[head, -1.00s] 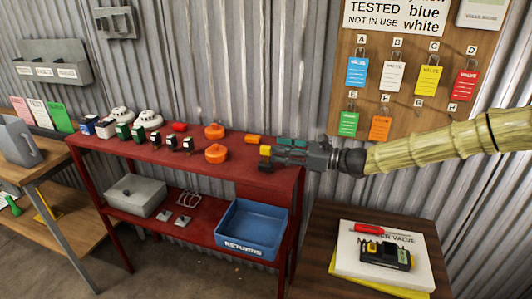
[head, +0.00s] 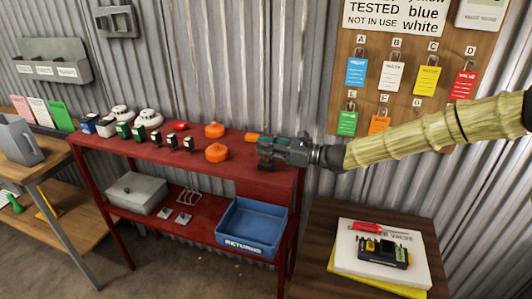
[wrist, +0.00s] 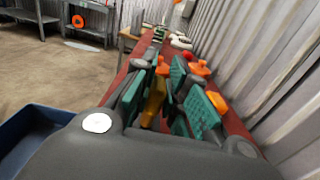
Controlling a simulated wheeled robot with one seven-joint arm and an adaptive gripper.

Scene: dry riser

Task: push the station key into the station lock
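A yellow piece (wrist: 153,103), which I take to be the station key, stands between my gripper's fingers in the wrist view. In the head view it is hidden behind the gripper. My gripper (head: 266,152) is low over the right end of the red bench, reaching in from the right. Its teal-padded fingers (wrist: 168,100) are apart, on either side of the yellow piece. The piece looks closer to the left finger; I cannot tell whether they touch. The station lock is not clearly visible; the gripper covers that spot.
The red bench (head: 236,172) carries orange round caps (head: 217,152), an orange cylinder (head: 252,137) and several small dark-and-white blocks to the left. A blue returns bin (head: 250,228) is on the lower shelf. The corrugated wall (head: 270,60) rises close behind.

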